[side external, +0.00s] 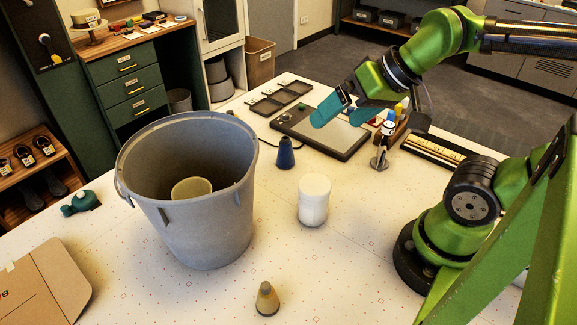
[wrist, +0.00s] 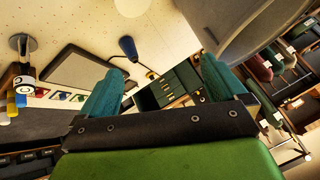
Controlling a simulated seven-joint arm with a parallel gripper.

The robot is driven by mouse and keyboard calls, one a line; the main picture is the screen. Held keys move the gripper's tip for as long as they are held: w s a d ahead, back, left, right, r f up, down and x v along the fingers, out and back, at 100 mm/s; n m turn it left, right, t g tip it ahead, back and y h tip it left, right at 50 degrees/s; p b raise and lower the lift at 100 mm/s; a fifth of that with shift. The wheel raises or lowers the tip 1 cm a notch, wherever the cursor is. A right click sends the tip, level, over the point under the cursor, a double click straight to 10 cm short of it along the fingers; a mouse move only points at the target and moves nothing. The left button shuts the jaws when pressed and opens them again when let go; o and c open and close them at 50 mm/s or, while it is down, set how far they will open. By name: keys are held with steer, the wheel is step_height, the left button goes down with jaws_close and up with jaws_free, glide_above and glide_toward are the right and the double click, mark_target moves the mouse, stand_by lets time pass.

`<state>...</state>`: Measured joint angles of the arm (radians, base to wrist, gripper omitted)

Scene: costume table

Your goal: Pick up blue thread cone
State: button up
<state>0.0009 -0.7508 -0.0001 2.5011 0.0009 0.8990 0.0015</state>
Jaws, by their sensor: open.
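The blue thread cone (side external: 285,153) stands upright on the white patterned table, between the large grey bucket and a black-framed pad. In the wrist view the blue cone (wrist: 128,48) shows beyond the fingers, near the top. My gripper (side external: 338,108) has teal fingers and is raised above the table, up and to the right of the cone. In the wrist view my gripper (wrist: 158,85) has its two fingers wide apart with nothing held between them. The gripper and the cone are apart.
The grey bucket (side external: 205,240) stands left of the cone with a pale round thing inside. A white jar (side external: 313,200) stands just in front of the cone. The pad (side external: 325,134) lies behind it. A tan cone (side external: 267,299) stands near the front. A cardboard piece (side external: 45,285) lies front left.

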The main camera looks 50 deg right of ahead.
steer(key=c, duration=0.5)
steer(key=shift+o, duration=0.2)
steer(key=g+h, duration=0.3)
glide_toward(286, 138)
steer(key=shift+h, duration=0.3)
steer(key=x, duration=0.5)
steer(key=shift+s+a+f, duration=0.25)
steer(key=shift+a+f, duration=0.05)
steer(key=shift+f, duration=0.15)
steer(key=shift+w+x, duration=0.15)
steer(key=shift+x, duration=1.25)
steer(key=shift+w+x, duration=0.1)
steer(key=shift+x, duration=1.25)
